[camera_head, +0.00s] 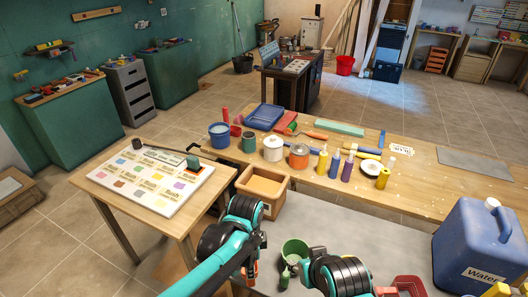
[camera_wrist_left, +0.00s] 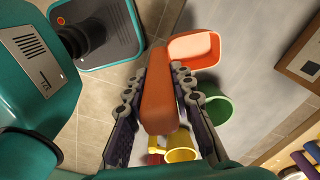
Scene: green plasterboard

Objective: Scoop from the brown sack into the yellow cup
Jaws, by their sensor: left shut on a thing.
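My left gripper (camera_wrist_left: 158,85) is shut on an orange scoop by its thick handle (camera_wrist_left: 158,105). The scoop's bowl (camera_wrist_left: 193,49), pale inside, shows beyond the fingers in the left wrist view and looks empty. In the head view, my left gripper (camera_head: 251,262) hangs above the grey surface, with a bit of orange between its fingers. The yellow cup (camera_wrist_left: 181,147) shows below the fingers in the left wrist view, apart from the scoop. I cannot make out the brown sack in either view. My right arm shows at the bottom of the head view, its fingers out of sight.
A green container (camera_head: 294,250) stands between my arms. A wooden box (camera_head: 262,188), a blue water jug (camera_head: 478,248) and a red tray (camera_head: 409,284) are nearby. The long table (camera_head: 437,196) behind holds paint pots and tools. A small table (camera_head: 104,212) carries a colour chart.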

